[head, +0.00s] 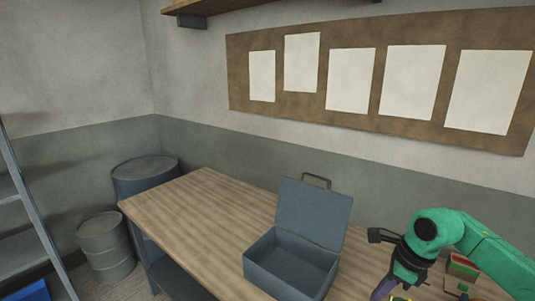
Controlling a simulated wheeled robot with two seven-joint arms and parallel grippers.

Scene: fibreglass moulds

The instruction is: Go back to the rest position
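My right arm comes in from the right edge in green. Its gripper (384,288) points down over the right part of the wooden workbench (195,210), at the bottom edge of the head view. Its fingertips are small and partly cut off, so I cannot tell whether they are open or shut. My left gripper is not in view.
An open grey metal box (292,262) with its lid up stands on the bench, left of my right gripper. Small red, green and yellow items (463,268) lie at the lower right. Drums (105,245) and a shelf rack (25,240) stand left. The bench's left part is clear.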

